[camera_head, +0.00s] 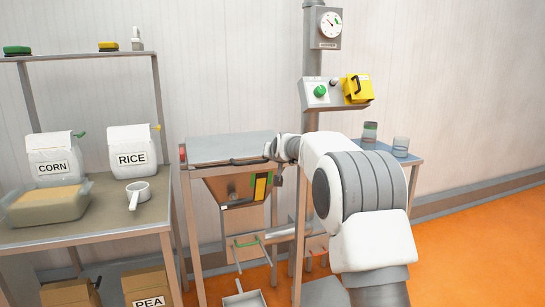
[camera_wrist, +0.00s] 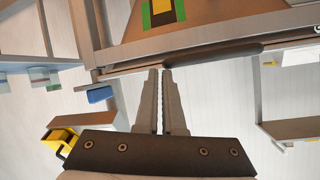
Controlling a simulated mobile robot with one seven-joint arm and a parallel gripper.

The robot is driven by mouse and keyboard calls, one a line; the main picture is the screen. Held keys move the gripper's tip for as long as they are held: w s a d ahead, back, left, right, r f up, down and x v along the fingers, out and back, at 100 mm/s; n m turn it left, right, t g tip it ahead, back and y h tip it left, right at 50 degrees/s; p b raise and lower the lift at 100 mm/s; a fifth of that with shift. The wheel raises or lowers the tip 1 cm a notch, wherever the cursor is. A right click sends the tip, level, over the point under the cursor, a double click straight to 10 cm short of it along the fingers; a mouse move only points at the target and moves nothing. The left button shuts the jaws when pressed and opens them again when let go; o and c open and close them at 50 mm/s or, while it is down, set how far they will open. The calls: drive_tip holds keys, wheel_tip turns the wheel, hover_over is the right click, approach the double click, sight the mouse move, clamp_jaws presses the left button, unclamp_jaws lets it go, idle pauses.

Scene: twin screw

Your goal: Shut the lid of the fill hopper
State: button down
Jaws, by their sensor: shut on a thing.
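The fill hopper (camera_head: 228,188) is a tapered metal bin in a frame, with a green, yellow and black label. Its grey lid (camera_head: 232,147) lies about level over the top. A dark bar handle (camera_head: 240,162) runs along the lid's front edge; it also shows in the wrist view (camera_wrist: 212,54). My gripper (camera_wrist: 161,70) is at the right part of this handle, its fingers almost together, shut on the bar. The fingers hide the grip in part. In the head view my arm hides the lid's front right corner.
A post with a green button panel (camera_head: 320,92), a yellow box (camera_head: 356,88) and a gauge (camera_head: 329,27) stands behind my arm. The left table (camera_head: 110,215) holds CORN and RICE bags, a tray and a scoop (camera_head: 138,192). A side table with cups (camera_head: 401,147) is at right.

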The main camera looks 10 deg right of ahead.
drive_tip(key=shift+s+a+f+g, duration=0.1)
drive_tip(key=shift+a+f+g, duration=0.1)
drive_tip(key=shift+f, duration=0.7)
drive_tip(key=shift+s+a+f+g, duration=0.1)
drive_tip(key=shift+a+f, duration=0.1)
drive_tip(key=shift+f, duration=0.7)
drive_tip(key=shift+r, duration=0.1)
wheel_tip(320, 180, up, 7)
drive_tip(key=d+p, duration=0.2)
drive_tip(key=p, duration=0.1)
drive_tip(key=s+f, duration=0.6)
drive_tip(key=s, duration=0.3)
drive_tip(key=s+r+n+g, duration=0.2)
drive_tip(key=s+r+g, duration=0.15)
drive_tip(key=s, duration=1.85)
drive_tip(key=s+d+f+g+h, duration=0.1)
drive_tip(key=s+f+g, duration=0.1)
drive_tip(key=s, duration=1.1)
drive_tip(key=s+d+f+g, duration=0.1)
drive_tip(key=s+f, duration=0.2)
drive_tip(key=s, duration=0.9)
wheel_tip(320, 180, up, 23)
drive_tip(key=p, duration=2.2)
drive_tip(key=shift+w+d+f, duration=0.15)
drive_tip(key=shift+w+f, duration=0.05)
